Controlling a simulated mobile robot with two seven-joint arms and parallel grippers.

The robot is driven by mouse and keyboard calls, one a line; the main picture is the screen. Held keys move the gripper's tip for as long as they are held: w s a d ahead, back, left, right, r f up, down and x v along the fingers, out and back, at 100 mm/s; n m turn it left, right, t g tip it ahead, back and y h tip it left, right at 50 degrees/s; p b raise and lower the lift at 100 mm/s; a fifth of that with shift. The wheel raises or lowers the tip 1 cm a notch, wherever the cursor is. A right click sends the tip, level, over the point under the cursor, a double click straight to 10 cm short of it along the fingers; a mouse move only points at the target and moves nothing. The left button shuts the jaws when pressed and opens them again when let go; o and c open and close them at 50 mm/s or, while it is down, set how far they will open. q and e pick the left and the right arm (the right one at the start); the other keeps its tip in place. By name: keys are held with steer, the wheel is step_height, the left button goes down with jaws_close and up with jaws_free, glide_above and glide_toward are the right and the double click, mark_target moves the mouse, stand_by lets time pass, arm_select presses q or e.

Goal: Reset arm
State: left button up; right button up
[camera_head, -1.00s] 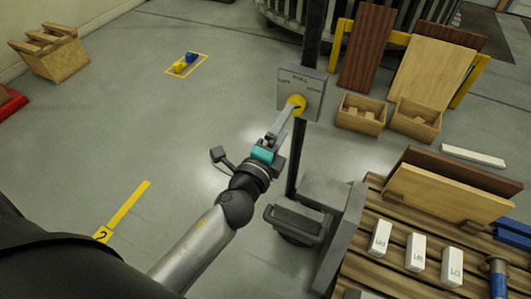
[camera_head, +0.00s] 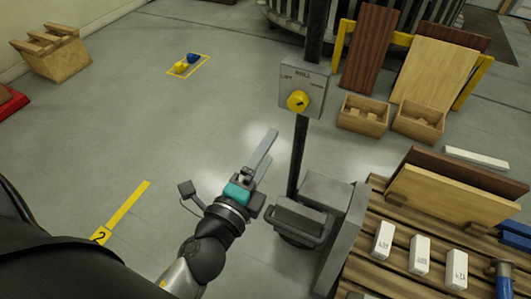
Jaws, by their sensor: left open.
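My left gripper (camera_head: 262,155) is in the middle of the head view, above the grey floor. Its long grey fingers point up and to the right, and it is open with nothing seen between the fingers. The fingertips are apart from the knob. My right gripper is not in view.
A slatted wooden table (camera_head: 387,277) with several white blocks (camera_head: 420,254) stands at the lower right. Wooden boxes (camera_head: 363,115) and leaning boards (camera_head: 432,72) are at the upper right. A grey pedestal (camera_head: 325,189) is beside the post. The floor at left is largely clear.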

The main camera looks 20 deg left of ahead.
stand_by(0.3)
arm_select(q)
steer(key=s+a+f+n+g+p, duration=0.1)
steer(key=s+f+n+g, duration=0.25)
steer(key=f, duration=1.15)
steer(key=s+a+f+n+g+p, duration=0.15)
steer(key=f+n+g, duration=0.35)
steer(key=f, duration=1)
steer(key=s+a+f+n+g, duration=0.3)
steer(key=s+f, duration=0.4)
steer(key=s, duration=0.3)
steer(key=s+a+f+n+g+y, duration=0.1)
steer(key=s+a+f+n+g, duration=0.2)
steer(key=s+f+n, duration=0.3)
steer(key=s+f+g, duration=0.1)
steer(key=s+f, duration=0.1)
steer(key=s, duration=0.2)
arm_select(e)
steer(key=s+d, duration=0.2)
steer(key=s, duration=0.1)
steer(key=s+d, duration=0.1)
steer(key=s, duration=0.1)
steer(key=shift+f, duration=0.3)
